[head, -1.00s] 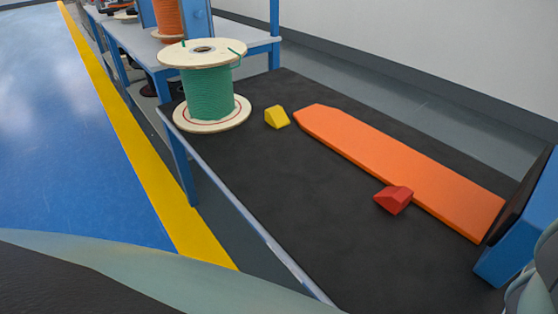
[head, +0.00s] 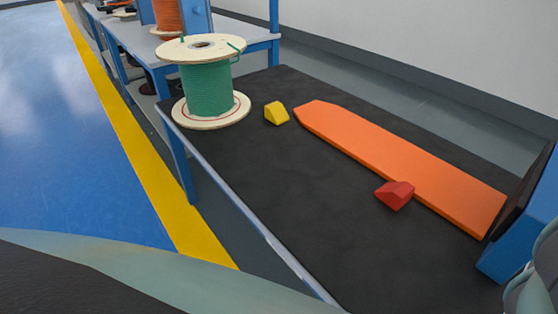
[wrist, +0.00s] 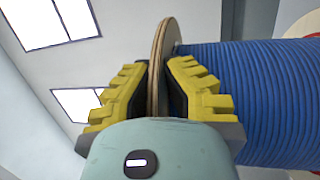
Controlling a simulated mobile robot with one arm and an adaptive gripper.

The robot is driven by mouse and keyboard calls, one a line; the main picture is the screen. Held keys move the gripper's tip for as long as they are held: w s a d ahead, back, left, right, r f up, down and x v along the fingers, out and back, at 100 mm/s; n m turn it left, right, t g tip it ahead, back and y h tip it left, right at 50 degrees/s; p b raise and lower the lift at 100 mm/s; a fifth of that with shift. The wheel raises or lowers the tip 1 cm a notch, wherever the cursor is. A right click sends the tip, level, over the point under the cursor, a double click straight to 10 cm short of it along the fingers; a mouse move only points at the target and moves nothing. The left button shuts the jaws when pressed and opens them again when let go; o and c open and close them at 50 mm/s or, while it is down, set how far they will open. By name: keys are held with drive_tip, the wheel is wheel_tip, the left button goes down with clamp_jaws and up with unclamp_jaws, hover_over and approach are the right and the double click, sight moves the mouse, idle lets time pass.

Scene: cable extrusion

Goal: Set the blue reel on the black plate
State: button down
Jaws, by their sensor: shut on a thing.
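In the wrist view my gripper (wrist: 157,78) is shut on the thin wooden rim of the blue reel (wrist: 255,95), one yellow-padded finger on each side. The blue winding extends to the right of the fingers; part of the reel is cut off by the picture edge. The reel and my gripper are not seen in the head view. There a flat black surface (head: 290,190) covers the blue-legged table; I cannot tell whether this is the black plate.
A green cable reel (head: 207,90) stands upright at the table's far left corner. A yellow wedge (head: 277,113), a red wedge (head: 395,195) and a long orange board (head: 400,160) lie on the black surface. A blue upright part (head: 510,240) stands at the right edge.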

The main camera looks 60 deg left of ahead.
drive_tip(key=shift+w+f, duration=0.1)
drive_tip(key=c, duration=1.4)
unclamp_jaws()
drive_tip(key=s, duration=0.3)
drive_tip(key=s+f+b, duration=0.1)
drive_tip(key=s, duration=0.3)
drive_tip(key=s+a+f+b, duration=0.1)
drive_tip(key=s, duration=0.3)
drive_tip(key=shift+a, duration=0.1)
